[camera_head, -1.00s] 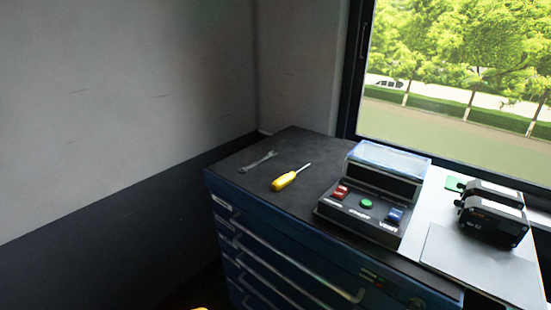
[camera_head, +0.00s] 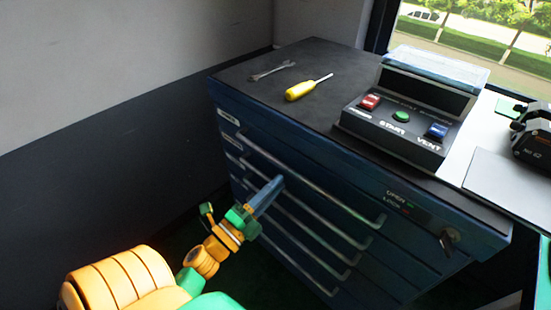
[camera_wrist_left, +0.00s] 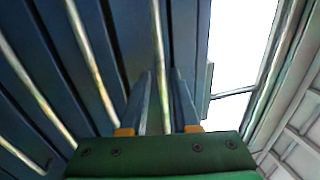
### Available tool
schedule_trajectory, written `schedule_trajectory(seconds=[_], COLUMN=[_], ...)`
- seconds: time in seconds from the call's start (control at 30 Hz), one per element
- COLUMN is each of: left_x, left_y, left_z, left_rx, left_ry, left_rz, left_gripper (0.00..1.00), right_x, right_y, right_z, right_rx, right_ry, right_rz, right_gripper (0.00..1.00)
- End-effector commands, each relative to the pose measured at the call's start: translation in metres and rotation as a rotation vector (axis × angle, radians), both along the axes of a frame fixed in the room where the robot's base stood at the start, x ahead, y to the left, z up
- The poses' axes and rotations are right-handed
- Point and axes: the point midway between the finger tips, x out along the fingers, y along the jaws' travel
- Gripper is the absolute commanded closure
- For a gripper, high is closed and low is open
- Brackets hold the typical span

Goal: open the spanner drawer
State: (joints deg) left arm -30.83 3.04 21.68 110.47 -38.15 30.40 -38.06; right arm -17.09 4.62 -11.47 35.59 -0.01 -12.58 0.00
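The blue drawer cabinet (camera_head: 300,150) has several stacked drawers with long metal bar handles, and all drawer fronts look flush. The small labels at the drawers' left ends are too small to read, so I cannot tell which one is the spanner drawer. My left gripper (camera_head: 275,187) is at the left part of the second handle from the top (camera_head: 310,220). In the left wrist view its two fingers (camera_wrist_left: 163,95) are apart, with a handle bar (camera_wrist_left: 160,50) running between them and gaps on both sides. My right gripper is not in view.
A spanner (camera_head: 271,71) and a yellow screwdriver (camera_head: 305,88) lie on the cabinet top. A control box (camera_head: 405,120) with red, green and blue buttons stands to their right. A key (camera_head: 448,241) sits beside an open/lock panel (camera_head: 408,205). A wall is at the left.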

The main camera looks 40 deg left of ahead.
Motion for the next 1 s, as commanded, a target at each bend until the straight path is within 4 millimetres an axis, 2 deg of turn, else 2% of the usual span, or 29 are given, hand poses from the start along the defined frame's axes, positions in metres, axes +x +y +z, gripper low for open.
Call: schedule_trajectory(seconds=[0.03,0.13,0.3,0.57,0.67,0.7,1.0], left_x=[0.01,0.031,0.054,0.058,0.058,0.058,0.058], left_y=[-0.001,-0.002,-0.004,-0.004,-0.004,-0.004,-0.004], left_z=[0.007,0.011,0.013,0.012,0.012,0.012,0.012], left_rx=[-0.001,-0.004,-0.006,-0.008,-0.009,-0.009,-0.009], left_ry=[-0.004,-0.002,0.001,0.004,0.004,0.004,0.004], left_rz=[-0.002,-0.001,0.0,0.0,0.0,0.0,0.0], left_gripper=[0.7,0.7,0.7,0.7,0.95,1.0,1.0], right_x=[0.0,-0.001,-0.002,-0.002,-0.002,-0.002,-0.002], right_y=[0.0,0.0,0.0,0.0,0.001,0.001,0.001], right_z=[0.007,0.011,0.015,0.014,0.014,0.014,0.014], right_rx=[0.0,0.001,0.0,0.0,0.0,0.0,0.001], right_ry=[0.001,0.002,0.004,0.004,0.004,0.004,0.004], right_rz=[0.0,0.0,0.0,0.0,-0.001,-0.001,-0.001], right_gripper=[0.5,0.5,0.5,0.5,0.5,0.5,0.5])
